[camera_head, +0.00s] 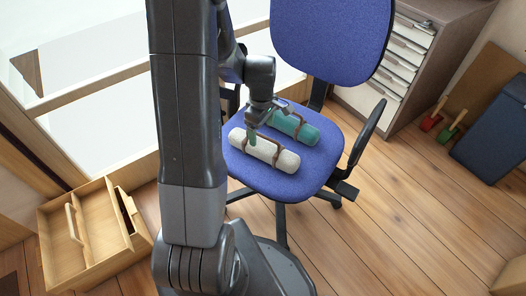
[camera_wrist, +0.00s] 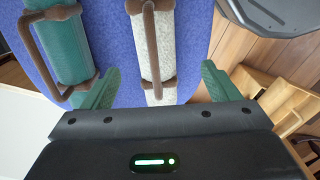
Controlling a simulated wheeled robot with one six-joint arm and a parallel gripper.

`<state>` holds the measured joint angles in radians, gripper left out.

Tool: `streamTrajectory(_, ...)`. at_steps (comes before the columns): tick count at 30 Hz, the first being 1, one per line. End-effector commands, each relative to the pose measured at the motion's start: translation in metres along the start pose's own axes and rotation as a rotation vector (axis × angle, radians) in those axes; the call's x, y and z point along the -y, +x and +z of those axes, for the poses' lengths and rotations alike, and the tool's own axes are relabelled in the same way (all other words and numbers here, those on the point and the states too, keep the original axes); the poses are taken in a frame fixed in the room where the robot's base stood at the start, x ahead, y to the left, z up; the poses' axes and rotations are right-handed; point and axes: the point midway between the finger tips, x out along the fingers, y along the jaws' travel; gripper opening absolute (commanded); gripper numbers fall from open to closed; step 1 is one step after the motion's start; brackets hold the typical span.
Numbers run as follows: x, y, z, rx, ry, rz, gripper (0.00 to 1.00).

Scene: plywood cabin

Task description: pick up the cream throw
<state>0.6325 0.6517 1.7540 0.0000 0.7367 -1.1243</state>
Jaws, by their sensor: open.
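The cream throw (camera_head: 282,160) is a speckled roll with brown straps and a handle, lying on the blue seat of an office chair (camera_head: 260,181). A teal rolled throw (camera_head: 307,134) with brown straps lies beside it, farther back. My gripper (camera_head: 268,123) is open and empty at the rolls. In the wrist view, the cream throw (camera_wrist: 140,48) lies between the directions of my two green fingers (camera_wrist: 158,85), its brown handle running along it. The teal throw (camera_wrist: 70,52) is left of it, close to the left finger. I cannot tell whether that finger touches it.
The chair's blue backrest (camera_head: 330,40) rises behind the rolls, with a black armrest (camera_head: 367,135) at right. A wooden open box (camera_head: 90,235) stands on the floor at left. A drawer cabinet (camera_head: 400,55) stands behind.

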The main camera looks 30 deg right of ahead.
Motion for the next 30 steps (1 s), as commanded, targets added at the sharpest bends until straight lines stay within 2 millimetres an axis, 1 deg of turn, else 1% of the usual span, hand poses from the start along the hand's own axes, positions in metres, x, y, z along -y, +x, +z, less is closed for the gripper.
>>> streamTrajectory(1, 0.001, 0.013, 0.000, 0.002, 0.000, -0.003, 0.82)
streamTrajectory(3, 0.000, 0.022, 0.000, 0.001, 0.000, -0.002, 0.82)
streamTrajectory(6, 0.000, 0.030, 0.000, 0.000, 0.000, 0.000, 0.82)
streamTrajectory(11, -0.001, 0.037, 0.000, 0.000, 0.000, 0.000, 0.82)
streamTrajectory(14, -0.003, 0.049, 0.001, 0.001, 0.000, -0.001, 0.82)
streamTrajectory(18, -0.005, 0.072, 0.002, 0.001, 0.000, -0.003, 0.82)
streamTrajectory(21, -0.005, 0.083, 0.001, 0.001, -0.001, -0.001, 0.82)
streamTrajectory(28, -0.006, 0.084, 0.001, 0.000, 0.000, 0.001, 0.82)
streamTrajectory(29, -0.006, 0.084, 0.001, 0.000, 0.000, 0.001, 0.80)
streamTrajectory(30, -0.006, 0.084, 0.001, 0.000, 0.000, 0.001, 0.72)
